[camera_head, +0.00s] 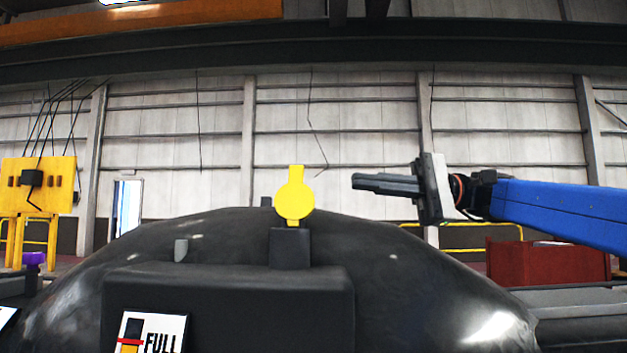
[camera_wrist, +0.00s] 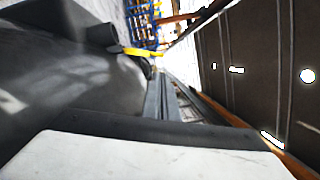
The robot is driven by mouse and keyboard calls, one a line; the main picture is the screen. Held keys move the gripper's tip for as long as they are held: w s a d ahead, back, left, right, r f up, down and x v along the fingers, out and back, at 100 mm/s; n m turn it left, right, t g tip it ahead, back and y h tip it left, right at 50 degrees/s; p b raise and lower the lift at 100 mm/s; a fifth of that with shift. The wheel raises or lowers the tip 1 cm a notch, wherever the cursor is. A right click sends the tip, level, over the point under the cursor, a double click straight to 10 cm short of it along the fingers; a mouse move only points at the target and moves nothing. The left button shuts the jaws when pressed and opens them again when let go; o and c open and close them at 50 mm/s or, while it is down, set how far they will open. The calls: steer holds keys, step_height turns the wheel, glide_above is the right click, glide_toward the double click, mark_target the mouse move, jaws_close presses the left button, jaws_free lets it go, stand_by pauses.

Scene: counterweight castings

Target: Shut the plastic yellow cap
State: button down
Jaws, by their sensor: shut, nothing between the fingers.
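The yellow cap (camera_head: 295,196) is a round disc with tabs above and below. It stands upright, its face towards the head camera, above a short black neck (camera_head: 290,249) on the dark rounded casing. In the wrist view the cap (camera_wrist: 142,52) shows nearly edge-on, beside the dark neck (camera_wrist: 101,35). My gripper (camera_head: 354,182) is shut and empty. It points left, just right of the cap at about its height, with a visible gap in the head view. In the wrist view my gripper's fingers (camera_wrist: 160,78) lie together, and depth to the cap is hard to judge.
A purple knob (camera_head: 34,259) is at the far left. A red box (camera_head: 545,262) stands behind at right. Air above the casing is clear.

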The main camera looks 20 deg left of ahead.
mark_target(295, 192)
steer(key=shift+a, duration=0.4)
steer(key=x, duration=0.9)
steer(key=shift+s+a, duration=0.15)
